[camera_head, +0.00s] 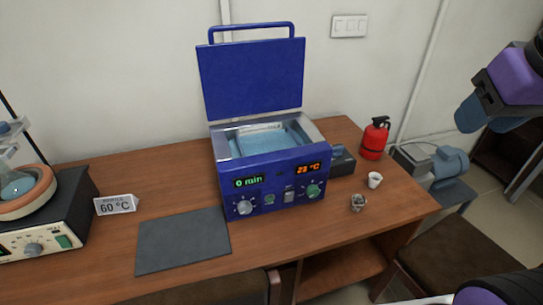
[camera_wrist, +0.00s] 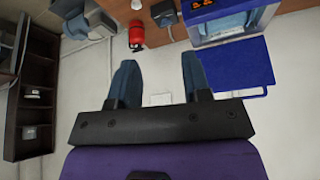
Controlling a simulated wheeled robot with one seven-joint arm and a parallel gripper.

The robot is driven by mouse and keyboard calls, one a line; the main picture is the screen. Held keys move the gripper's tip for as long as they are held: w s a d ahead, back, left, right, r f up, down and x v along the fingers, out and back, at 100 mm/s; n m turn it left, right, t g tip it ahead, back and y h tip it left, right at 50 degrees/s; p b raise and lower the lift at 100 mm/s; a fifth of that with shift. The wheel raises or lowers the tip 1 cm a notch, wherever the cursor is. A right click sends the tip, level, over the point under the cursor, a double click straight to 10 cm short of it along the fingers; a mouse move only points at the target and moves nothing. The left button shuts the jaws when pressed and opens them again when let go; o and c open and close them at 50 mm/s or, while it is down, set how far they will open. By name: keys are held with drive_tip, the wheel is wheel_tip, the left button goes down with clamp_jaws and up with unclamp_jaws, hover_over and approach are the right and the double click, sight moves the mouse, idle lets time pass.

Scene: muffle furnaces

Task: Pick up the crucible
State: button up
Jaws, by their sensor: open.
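The crucible (camera_head: 375,180) looks like a small white cup, upright on the right part of the wooden table. It also shows at the top edge of the wrist view (camera_wrist: 136,4), partly cut off. My gripper (camera_head: 486,122) is up at the right in the head view, well away from the crucible and above table height. In the wrist view my gripper (camera_wrist: 160,72) has its two blue-grey fingers spread, with nothing between them.
A small grey metallic object (camera_head: 358,202) stands near the crucible. A red extinguisher (camera_head: 374,140) stands behind it. A blue heating unit (camera_head: 270,180) with raised lid stands left of it. A dark mat (camera_head: 182,240) and a "60 °C" sign (camera_head: 115,204) lie further left. A chair (camera_head: 450,255) is at right.

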drive_tip(key=o, duration=0.7)
drive_tip(key=shift+c, duration=0.2)
drive_tip(key=m+g, duration=0.2)
drive_tip(key=g, duration=0.3)
hover_over(359, 200)
drive_tip(key=s, duration=0.1)
wheel_tip(359, 200, down, 40)
drive_tip(key=f, duration=0.5)
drive_tip(key=shift+a+f, duration=0.3)
drive_tip(key=shift+f, duration=0.05)
drive_tip(key=shift+s+a+f, duration=0.1)
drive_tip(key=shift+s+f, duration=0.05)
drive_tip(key=shift+f, duration=1.15)
drive_tip(key=shift+s+a+f, duration=0.1)
drive_tip(key=shift+s+f, duration=0.05)
drive_tip(key=shift+f, duration=1.15)
